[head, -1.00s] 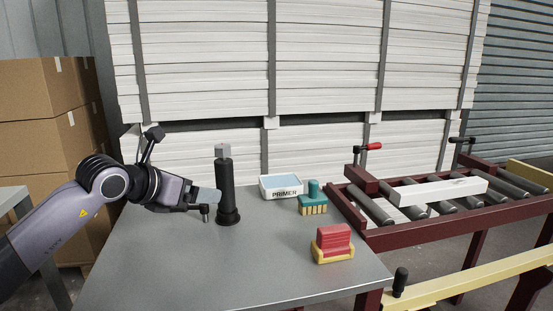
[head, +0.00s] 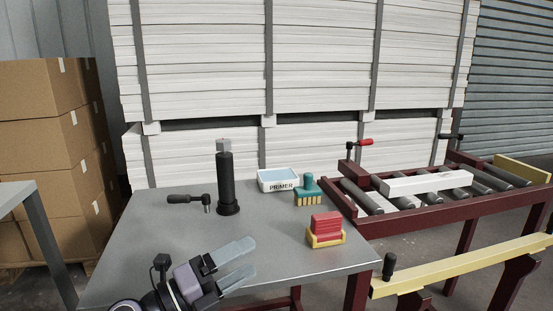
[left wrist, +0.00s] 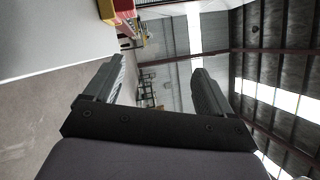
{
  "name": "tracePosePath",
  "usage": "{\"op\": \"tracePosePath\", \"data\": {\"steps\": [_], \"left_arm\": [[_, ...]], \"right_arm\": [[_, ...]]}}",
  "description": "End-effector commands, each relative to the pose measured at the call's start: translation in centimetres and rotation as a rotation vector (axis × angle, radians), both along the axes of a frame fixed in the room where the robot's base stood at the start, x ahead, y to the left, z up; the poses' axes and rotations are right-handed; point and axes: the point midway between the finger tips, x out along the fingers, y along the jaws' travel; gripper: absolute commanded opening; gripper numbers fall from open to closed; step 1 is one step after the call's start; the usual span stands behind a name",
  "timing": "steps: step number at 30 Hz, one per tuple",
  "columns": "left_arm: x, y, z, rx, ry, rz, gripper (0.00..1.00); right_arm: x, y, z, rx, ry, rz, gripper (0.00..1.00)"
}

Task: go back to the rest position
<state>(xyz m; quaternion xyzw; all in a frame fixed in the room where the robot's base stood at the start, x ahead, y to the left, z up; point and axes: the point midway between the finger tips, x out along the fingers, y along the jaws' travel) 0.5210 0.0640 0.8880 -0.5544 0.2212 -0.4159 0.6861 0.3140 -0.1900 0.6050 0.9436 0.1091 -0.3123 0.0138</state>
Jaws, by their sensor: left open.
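My left gripper (head: 236,264) is open and empty at the front edge of the grey table (head: 130,262), low in the head view. In the left wrist view its two fingers (left wrist: 160,85) stand apart with nothing between them. My right gripper is not in view. A black-handled tool (head: 187,200) lies on the table left of the black upright cylinder (head: 226,180), apart from the gripper.
On the table are a primer tray (head: 279,187), a teal brush (head: 308,188) and a red block on a yellow base (head: 326,227). A roller frame (head: 400,222) with a white board (head: 427,182) stands right. Cardboard boxes (head: 40,115) stand left.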

Motion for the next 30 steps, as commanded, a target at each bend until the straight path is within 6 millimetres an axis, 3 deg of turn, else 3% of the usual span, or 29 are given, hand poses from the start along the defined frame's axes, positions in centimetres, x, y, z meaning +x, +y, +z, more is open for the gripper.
{"op": "tracePosePath", "data": {"steps": [8,14,20,24,29,30], "left_arm": [[-2.3,3.9,-5.1,-0.495,0.409,0.193,0.84],[-5.2,7.9,-12.0,-0.808,0.761,0.402,0.84],[-10.7,11.1,-20.1,-1.065,1.132,0.64,0.84],[-15.5,12.2,-24.7,-1.196,1.366,0.787,0.84],[-21.5,12.6,-28.7,-1.313,1.606,0.936,0.84],[-21.5,12.7,-27.3,-1.317,1.609,0.936,0.84]], "right_arm": [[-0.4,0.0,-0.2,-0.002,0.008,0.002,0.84],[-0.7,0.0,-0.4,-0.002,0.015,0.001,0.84],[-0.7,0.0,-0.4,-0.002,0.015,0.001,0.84],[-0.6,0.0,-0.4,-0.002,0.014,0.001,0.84],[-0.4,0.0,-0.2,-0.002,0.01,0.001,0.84],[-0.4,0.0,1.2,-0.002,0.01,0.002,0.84]]}}
